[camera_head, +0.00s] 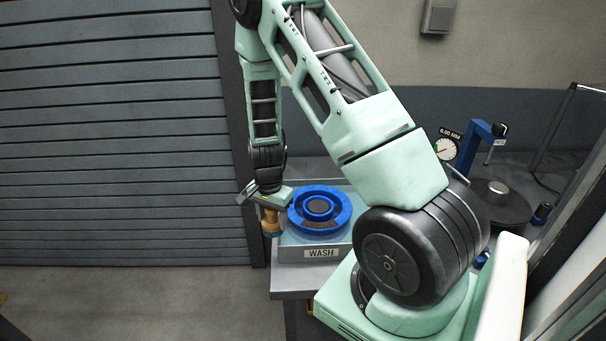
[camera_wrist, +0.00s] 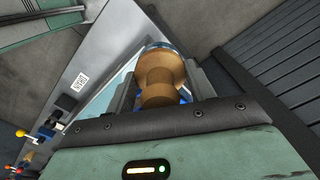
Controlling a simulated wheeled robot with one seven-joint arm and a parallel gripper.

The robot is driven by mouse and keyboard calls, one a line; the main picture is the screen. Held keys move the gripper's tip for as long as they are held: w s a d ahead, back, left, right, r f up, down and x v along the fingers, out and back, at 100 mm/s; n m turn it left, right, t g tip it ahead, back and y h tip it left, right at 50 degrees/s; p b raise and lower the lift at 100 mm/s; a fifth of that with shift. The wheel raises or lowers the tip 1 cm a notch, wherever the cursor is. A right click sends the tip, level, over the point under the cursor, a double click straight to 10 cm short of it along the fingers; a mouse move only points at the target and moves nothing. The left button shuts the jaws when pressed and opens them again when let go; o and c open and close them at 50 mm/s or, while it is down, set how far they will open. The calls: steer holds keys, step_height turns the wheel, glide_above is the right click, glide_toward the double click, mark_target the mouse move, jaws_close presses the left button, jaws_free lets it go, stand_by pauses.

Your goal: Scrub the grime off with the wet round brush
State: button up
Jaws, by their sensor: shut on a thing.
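My gripper (camera_head: 268,207) is shut on the round brush (camera_head: 271,222), whose brown wooden body hangs below the jaws at the left edge of the wash tray (camera_head: 290,254). In the wrist view the brush (camera_wrist: 160,78) sits between the two jaws; its bristles are hidden. A blue ring-shaped part (camera_head: 345,212) with a smaller blue ring inside lies in the tray, to the right of the brush. Dark areas show within the blue part; I cannot tell whether they are grime. The brush appears apart from the blue part. Its wetness cannot be told.
The tray, labelled WASH, stands on a grey bench (camera_head: 290,284). To the right are a dial gauge (camera_head: 445,149), a blue stand (camera_head: 478,140) and a dark round plate (camera_head: 500,205). A slatted shutter (camera_head: 110,140) is behind on the left. The floor at left is mostly clear.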

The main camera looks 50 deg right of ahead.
steer(key=s+d+r+m+p, duration=0.35)
steer(key=d+r+m, duration=0.45)
steer(key=m, duration=0.4)
steer(key=f+b, duration=0.1)
steer(key=f, duration=0.1)
steer(key=d+f+b, duration=0.1)
steer(key=f, duration=0.1)
steer(key=f+b, duration=0.1)
steer(key=f, duration=0.1)
steer(key=shift+d+f+b, duration=0.15)
steer(key=shift+d+b, duration=0.1)
steer(key=shift+b, duration=0.15)
